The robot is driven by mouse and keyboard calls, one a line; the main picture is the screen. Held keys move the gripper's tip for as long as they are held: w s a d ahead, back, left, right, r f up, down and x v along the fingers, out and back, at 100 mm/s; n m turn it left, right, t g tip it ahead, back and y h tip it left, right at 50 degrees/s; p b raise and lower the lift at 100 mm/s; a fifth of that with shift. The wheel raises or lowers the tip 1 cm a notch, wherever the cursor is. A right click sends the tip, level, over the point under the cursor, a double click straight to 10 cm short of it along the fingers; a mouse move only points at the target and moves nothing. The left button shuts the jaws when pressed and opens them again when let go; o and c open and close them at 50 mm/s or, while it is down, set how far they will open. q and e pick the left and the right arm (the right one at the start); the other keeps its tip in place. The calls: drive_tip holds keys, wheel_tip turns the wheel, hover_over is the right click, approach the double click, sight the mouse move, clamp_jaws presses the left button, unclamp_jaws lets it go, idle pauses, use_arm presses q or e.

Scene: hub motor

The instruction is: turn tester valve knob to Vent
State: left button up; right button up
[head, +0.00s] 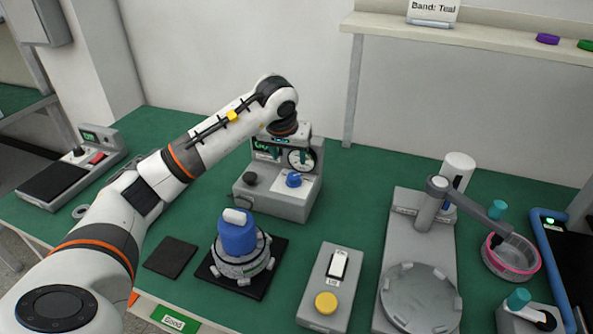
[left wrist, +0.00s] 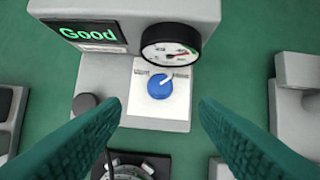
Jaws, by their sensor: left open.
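The tester (head: 275,195) is a grey box at the back middle of the table. Its blue valve knob (head: 293,180) sits on a white plate, and it also shows in the left wrist view (left wrist: 159,88). The knob's white pointer is turned up and right, towards the right-hand label; both labels are too small to read surely. My left gripper (left wrist: 160,104) is open and empty, its dark green fingers either side of the knob in the picture, apart from it. My right gripper is out of view.
The tester has a gauge (left wrist: 170,48), a screen (left wrist: 84,33) reading "Good" and a dark knob (left wrist: 87,104). A blue-topped motor part (head: 237,240) stands in front. A switch box (head: 330,285) and a grey press (head: 412,240) stand to the right.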

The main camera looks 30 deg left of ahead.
use_arm(q)
hover_over(293, 176)
drive_tip(key=s, duration=0.2)
drive_tip(key=f, duration=0.3)
drive_tip(key=d+f, duration=0.1)
drive_tip(key=f, duration=0.1)
drive_tip(key=shift+s, duration=0.15)
drive_tip(key=shift+p+x, duration=0.35)
drive_tip(key=shift+x, duration=2.05)
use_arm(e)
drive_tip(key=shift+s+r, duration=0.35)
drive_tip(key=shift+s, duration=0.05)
use_arm(q)
drive_tip(key=c, duration=1)
drive_tip(key=shift+o, duration=0.2)
drive_tip(key=shift+r, duration=0.1)
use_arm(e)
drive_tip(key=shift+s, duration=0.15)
